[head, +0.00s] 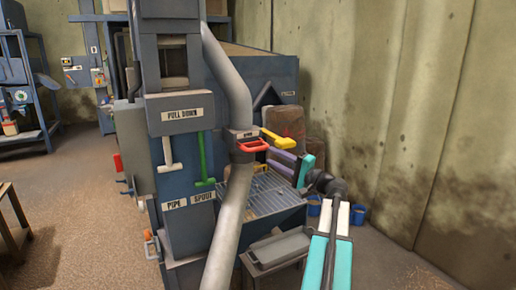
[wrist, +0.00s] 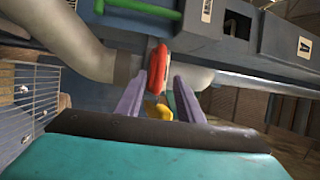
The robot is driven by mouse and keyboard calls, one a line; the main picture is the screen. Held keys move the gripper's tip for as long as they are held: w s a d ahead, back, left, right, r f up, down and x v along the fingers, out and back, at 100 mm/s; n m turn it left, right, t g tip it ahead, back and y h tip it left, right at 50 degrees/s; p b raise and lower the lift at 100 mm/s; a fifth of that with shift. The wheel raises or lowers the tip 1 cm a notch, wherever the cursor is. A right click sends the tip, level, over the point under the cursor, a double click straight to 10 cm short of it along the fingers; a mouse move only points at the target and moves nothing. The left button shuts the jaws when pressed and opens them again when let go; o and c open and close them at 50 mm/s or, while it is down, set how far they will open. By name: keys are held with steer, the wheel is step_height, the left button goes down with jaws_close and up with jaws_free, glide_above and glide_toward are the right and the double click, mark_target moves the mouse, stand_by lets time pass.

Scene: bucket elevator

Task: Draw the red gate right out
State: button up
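The red gate handle (head: 252,145) is a loop on the grey pipe's collar in the head view. In the wrist view the red handle (wrist: 158,66) stands ahead, with its lower end between my fingertips. My gripper (head: 271,159) has purple fingers and a teal body, and is just right of and below the red handle. In the wrist view my gripper (wrist: 158,84) is open, a finger each side of the red handle, with gaps showing. Whether the handle is fully between the fingers I cannot tell. A yellow handle (head: 277,138) sits close behind; it also shows in the wrist view (wrist: 158,112).
The grey pipe (head: 229,70) runs down past the collar. A green lever (head: 203,158) and a white lever (head: 167,153) hang on the machine's front. A grated hopper (head: 262,195) and a grey tray (head: 280,247) lie below. The concrete wall (head: 400,110) bounds the right.

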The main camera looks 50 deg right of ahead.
mark_target(260, 150)
steer(key=p+x, duration=0.2)
steer(key=x, duration=0.6)
steer(key=shift+w, duration=0.25)
jaws_close()
